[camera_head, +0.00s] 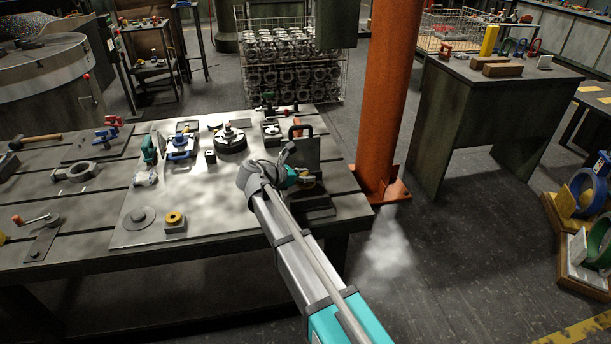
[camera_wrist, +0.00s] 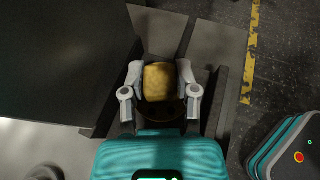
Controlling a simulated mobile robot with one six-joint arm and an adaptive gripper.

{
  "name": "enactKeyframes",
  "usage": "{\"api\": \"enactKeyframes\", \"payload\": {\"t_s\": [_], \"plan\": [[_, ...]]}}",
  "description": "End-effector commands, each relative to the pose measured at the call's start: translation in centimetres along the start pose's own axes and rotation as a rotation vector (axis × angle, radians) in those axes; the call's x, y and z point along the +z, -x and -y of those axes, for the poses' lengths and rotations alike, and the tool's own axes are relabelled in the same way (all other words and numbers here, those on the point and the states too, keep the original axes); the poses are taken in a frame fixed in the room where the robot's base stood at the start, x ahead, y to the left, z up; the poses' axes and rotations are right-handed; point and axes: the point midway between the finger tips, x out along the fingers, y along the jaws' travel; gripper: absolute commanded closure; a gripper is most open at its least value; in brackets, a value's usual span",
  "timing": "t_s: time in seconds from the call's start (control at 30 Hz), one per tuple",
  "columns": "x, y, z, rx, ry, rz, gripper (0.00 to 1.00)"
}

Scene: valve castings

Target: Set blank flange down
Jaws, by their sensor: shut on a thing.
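My gripper (camera_wrist: 160,88) is shut on a yellow, rounded block-like thing (camera_wrist: 159,76), which I take to be the blank flange. In the wrist view its two grey fingers press on the left and right sides of it. In the head view my gripper (camera_head: 299,180) is at the right end of the steel table (camera_head: 200,235), beside a dark upright plate (camera_head: 305,151) and above a dark block (camera_head: 318,213). Only a small yellowish part of the held thing (camera_head: 310,182) shows there. I cannot tell whether it touches a surface below.
A flat grey disc (camera_head: 137,217) and a small block with a yellow ring (camera_head: 174,222) lie on the table. A black round fitting (camera_head: 230,139) and blue clamp (camera_head: 180,149) stand further back. An orange column (camera_head: 388,90) rises just right of the table.

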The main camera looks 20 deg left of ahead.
Motion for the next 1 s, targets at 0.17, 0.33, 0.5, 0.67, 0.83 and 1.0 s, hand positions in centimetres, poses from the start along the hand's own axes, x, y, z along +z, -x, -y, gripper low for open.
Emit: {"api": "enactKeyframes", "payload": {"t_s": [0.17,0.33,0.5,0.67,0.83,1.0], "plan": [[-1.8,-0.7,0.0,0.001,0.001,0.001,1.0],[-2.9,-1.1,0.0,0.001,0.001,0.001,1.0],[-3.5,-1.4,0.0,0.001,0.001,0.001,1.0],[-3.8,-1.5,0.0,0.001,0.001,0.001,1.0],[-3.8,-1.5,0.0,0.001,0.001,0.001,1.0],[-3.7,-1.5,0.0,0.001,0.001,0.001,1.0]]}}
